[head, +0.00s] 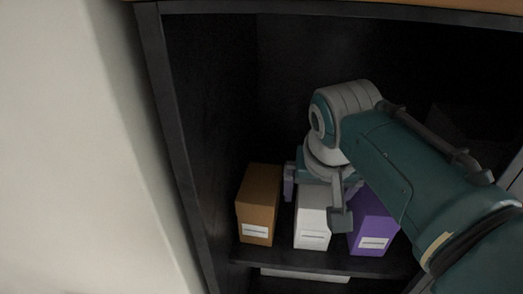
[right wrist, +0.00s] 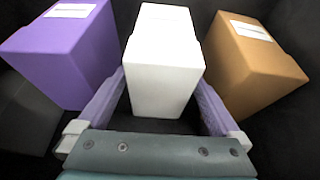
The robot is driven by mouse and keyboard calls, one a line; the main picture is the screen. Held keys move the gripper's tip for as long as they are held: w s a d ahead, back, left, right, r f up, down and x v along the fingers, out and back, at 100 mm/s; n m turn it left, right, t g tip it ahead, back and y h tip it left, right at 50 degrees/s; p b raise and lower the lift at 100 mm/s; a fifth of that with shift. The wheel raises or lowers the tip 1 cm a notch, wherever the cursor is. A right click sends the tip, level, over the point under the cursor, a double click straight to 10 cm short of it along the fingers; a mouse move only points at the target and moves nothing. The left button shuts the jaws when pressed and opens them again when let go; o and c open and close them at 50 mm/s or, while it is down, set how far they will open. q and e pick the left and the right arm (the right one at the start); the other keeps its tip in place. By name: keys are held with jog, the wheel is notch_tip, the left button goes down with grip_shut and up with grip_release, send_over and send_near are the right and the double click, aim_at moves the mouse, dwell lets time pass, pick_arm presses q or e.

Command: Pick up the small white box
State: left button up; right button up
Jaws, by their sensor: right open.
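The small white box (head: 312,218) stands upright on a dark shelf, in the middle of a row of three boxes. My left gripper is not in view.
A brown box (head: 258,205) stands left of the white one and a purple box (head: 371,222) stands right, both close to the fingers. The dark cabinet's left side panel (head: 180,150) and top edge frame the shelf. A pale wall (head: 70,150) is at left.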

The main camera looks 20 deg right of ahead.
jog(key=c, duration=1.4)
